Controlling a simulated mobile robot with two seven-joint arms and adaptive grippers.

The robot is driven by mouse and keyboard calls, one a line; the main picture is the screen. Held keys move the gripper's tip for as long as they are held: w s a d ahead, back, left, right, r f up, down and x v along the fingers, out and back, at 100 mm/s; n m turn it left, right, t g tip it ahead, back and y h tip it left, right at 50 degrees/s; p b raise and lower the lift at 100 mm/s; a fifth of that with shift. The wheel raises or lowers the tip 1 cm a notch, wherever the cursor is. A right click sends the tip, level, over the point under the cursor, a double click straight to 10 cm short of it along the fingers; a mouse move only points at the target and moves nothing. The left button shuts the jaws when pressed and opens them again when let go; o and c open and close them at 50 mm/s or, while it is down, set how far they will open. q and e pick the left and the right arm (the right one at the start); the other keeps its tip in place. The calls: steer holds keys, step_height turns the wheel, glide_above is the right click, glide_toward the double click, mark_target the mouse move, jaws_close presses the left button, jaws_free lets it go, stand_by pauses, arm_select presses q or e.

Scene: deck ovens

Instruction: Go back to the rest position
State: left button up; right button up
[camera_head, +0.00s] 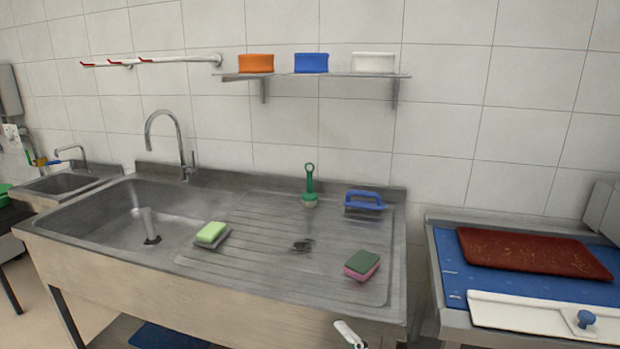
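Neither of my grippers shows in the head view, and no arm of mine can be made out. I face a steel sink unit (210,300) with a basin (110,215) on the left and a ribbed drainboard on the right. I cannot see where my arms are relative to it.
On the drainboard are a green-yellow sponge (211,233), a green-and-pink sponge (362,265), a green brush (310,185) and a blue-handled brush (364,200). A shelf (340,75) holds three tubs. A red-brown board (530,253) lies on the blue surface at right.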

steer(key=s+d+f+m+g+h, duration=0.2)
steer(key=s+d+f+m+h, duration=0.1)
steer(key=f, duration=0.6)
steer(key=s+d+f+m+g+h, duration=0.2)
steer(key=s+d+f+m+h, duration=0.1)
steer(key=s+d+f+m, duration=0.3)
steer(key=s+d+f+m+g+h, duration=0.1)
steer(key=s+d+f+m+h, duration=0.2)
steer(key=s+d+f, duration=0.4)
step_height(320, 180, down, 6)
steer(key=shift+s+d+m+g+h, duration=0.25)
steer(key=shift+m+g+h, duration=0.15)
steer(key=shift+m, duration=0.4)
